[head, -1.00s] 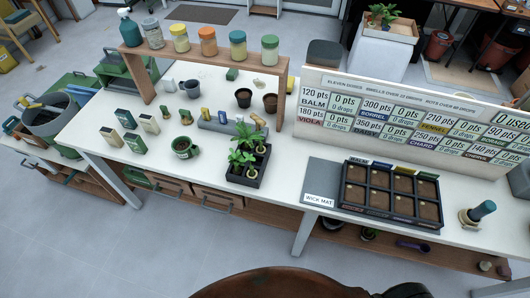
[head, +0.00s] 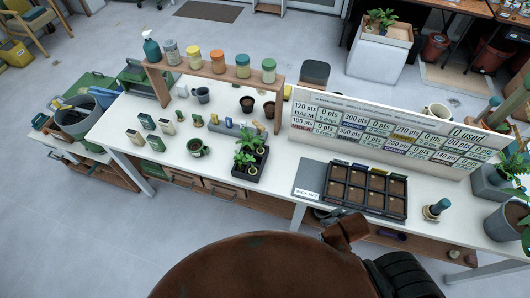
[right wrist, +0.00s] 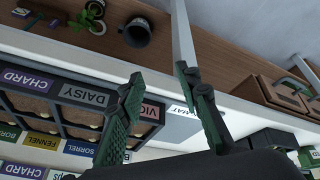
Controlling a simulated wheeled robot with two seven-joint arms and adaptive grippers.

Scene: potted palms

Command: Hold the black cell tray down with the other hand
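A smaller black tray (head: 251,168) holding green potted palms stands near the bench's middle. In the right wrist view the larger tray (right wrist: 70,126) appears upside down with labels such as DAISY and CHARD. My right gripper (right wrist: 160,108) is open and empty, its two fingers apart, with the tray's corner behind one finger. I cannot tell whether it touches the tray. My left gripper is not in view.
A score board (head: 385,132) stands behind the larger tray, and a blue-topped dibber (head: 437,208) stands to its right. A wooden shelf (head: 212,68) with several jars spans the back. A black pot (right wrist: 138,33) sits on the lower shelf.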

